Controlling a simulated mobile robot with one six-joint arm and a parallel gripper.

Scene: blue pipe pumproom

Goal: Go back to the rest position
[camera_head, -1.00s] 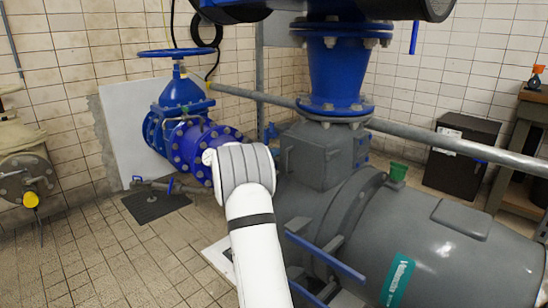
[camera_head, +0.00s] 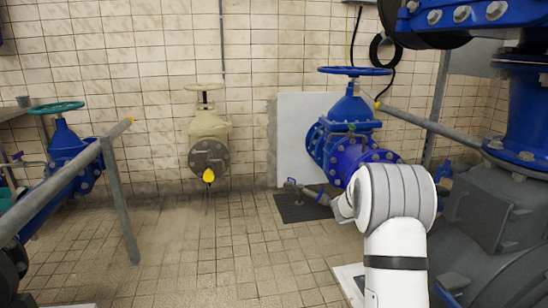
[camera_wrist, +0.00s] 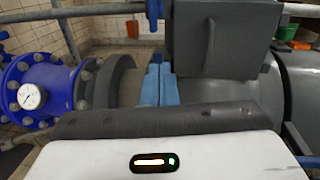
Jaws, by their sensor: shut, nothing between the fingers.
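My gripper (camera_wrist: 160,84) shows in the wrist view as two light blue fingers pressed together, with nothing between them. They point at the grey pump housing (camera_wrist: 222,40). I cannot tell whether they touch anything. In the head view my white arm with its grey joint rises at the lower right, in front of the blue pipework. My gripper cannot be made out there.
A blue valve (camera_head: 350,115) with a handwheel stands right of centre. The pump (camera_head: 495,215) fills the right edge. A beige valve (camera_head: 207,135) is at the back wall. A grey railing (camera_head: 118,200) stands left. The middle floor is open.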

